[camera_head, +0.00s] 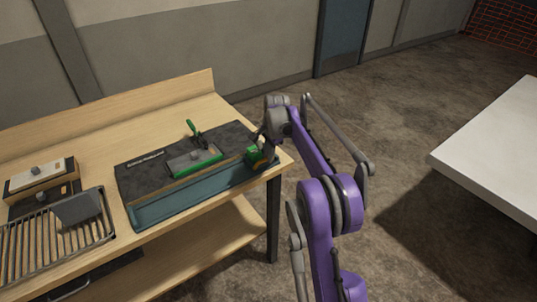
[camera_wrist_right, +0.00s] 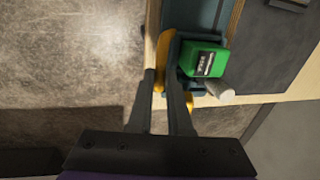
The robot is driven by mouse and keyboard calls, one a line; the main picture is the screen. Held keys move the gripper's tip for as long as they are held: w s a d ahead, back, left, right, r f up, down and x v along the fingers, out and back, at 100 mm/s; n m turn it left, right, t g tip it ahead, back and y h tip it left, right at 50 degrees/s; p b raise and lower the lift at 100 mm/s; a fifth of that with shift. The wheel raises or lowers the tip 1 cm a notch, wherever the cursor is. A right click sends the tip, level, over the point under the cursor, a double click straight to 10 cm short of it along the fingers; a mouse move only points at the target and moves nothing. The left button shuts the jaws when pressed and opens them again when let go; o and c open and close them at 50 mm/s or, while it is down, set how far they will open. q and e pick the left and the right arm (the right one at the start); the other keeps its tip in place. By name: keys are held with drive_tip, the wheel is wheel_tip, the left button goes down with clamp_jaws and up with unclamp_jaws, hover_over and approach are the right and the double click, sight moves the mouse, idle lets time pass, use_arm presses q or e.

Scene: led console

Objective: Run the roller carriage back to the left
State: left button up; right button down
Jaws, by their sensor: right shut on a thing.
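The roller carriage (camera_head: 256,155) has a green block and sits at the right end of a long teal trough (camera_head: 205,196) on the wooden bench. In the right wrist view the carriage (camera_wrist_right: 204,60) shows its green block with a dark label and a pale rod end beside it. My right gripper (camera_head: 265,147) is at the carriage, at the bench's right end. In the right wrist view its yellow-tipped fingers (camera_wrist_right: 171,75) are closed at the carriage's side; the exact part between them is partly hidden. My left gripper is out of view.
A dark mat (camera_head: 140,178) behind the trough holds a green-edged plate (camera_head: 195,161) with a green-handled lever. A slatted rack (camera_head: 50,240) and a small box (camera_head: 38,178) stand at left. A white table (camera_head: 490,150) is at right. The trough left of the carriage looks clear.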

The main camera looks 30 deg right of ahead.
idle(0.8)
drive_tip(key=a, duration=0.6)
drive_tip(key=s+a+b, duration=0.1)
drive_tip(key=a, duration=1.2)
drive_tip(key=shift+s+a, duration=0.3)
drive_tip(key=shift+a, duration=0.1)
drive_tip(key=a, duration=0.7)
drive_tip(key=s+a, duration=0.1)
drive_tip(key=a, duration=1.5)
drive_tip(key=shift+s, duration=0.35)
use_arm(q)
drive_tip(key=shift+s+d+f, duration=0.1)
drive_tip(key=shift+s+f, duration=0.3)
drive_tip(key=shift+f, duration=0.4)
use_arm(e)
drive_tip(key=shift+a, duration=0.25)
drive_tip(key=c, duration=0.8)
unclamp_jaws()
drive_tip(key=shift+a, duration=0.15)
drive_tip(key=shift+c, duration=0.2)
